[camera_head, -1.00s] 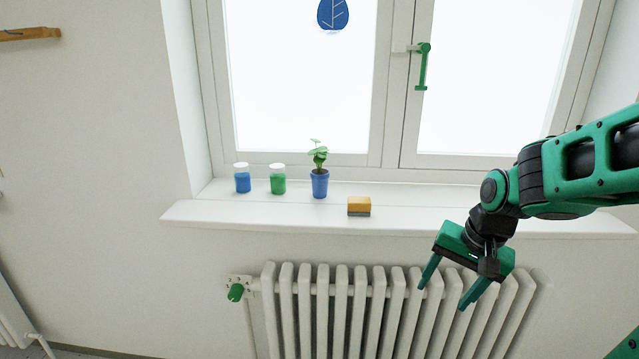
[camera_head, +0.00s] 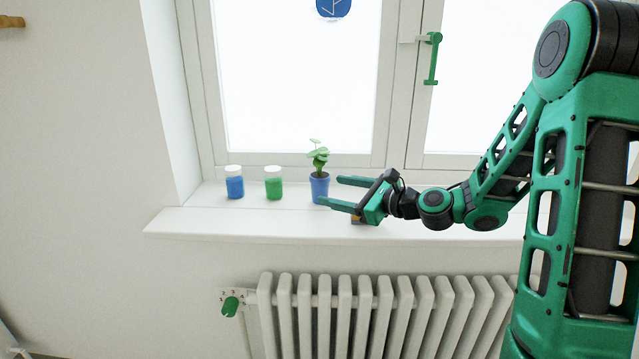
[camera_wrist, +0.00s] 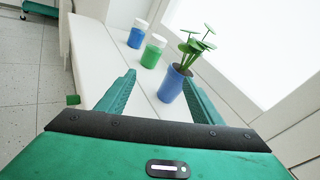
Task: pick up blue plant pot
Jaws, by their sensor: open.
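The blue plant pot (camera_head: 319,187) holds a small green plant and stands upright on the white windowsill. My gripper (camera_head: 333,192) is open just to the right of the pot, low over the sill, its fingers pointing left. In the head view, one fingertip overlaps the pot's lower right edge. In the wrist view, the pot (camera_wrist: 172,86) shows ahead, between the fingertips and closer to the right finger. I cannot tell if a finger touches it.
A blue jar (camera_head: 234,183) and a green jar (camera_head: 273,183) with white lids stand left of the pot. A yellow sponge-like block (camera_head: 356,219) is mostly hidden behind my gripper. A radiator (camera_head: 380,315) is below the windowsill (camera_head: 215,222).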

